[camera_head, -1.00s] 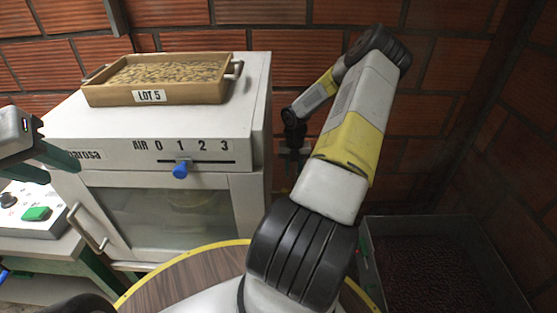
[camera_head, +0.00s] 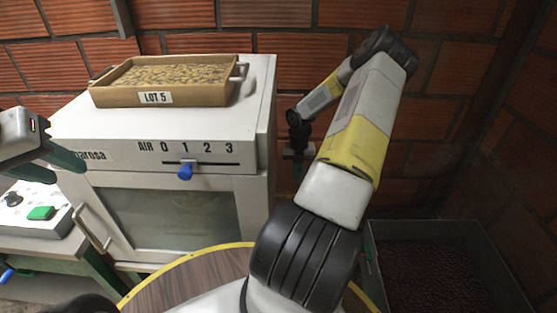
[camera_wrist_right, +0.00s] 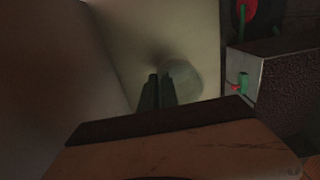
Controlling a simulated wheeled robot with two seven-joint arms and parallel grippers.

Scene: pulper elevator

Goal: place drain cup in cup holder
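A pale, see-through round cup (camera_wrist_right: 186,78), which looks like the drain cup, shows in the right wrist view at the fingertips of my right gripper (camera_wrist_right: 158,80). The two dark fingers are close together, and the cup's left edge appears to lie between them. In the head view my right gripper (camera_head: 298,152) hangs small and dark beside the white cabinet's right side, partly behind my arm; the cup cannot be made out there. My left gripper (camera_head: 45,163) is at the left edge, its dark green fingers apart and empty. I cannot make out a cup holder in either view.
A white cabinet (camera_head: 215,126) with a blue slider knob (camera_head: 185,172) carries a wooden LOT 5 tray (camera_head: 190,94). A green-button panel (camera_head: 40,213) stands left. A round yellow-rimmed wooden top (camera_head: 190,275) is in front. A dark bin (camera_head: 490,250) stands right, near brick walls.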

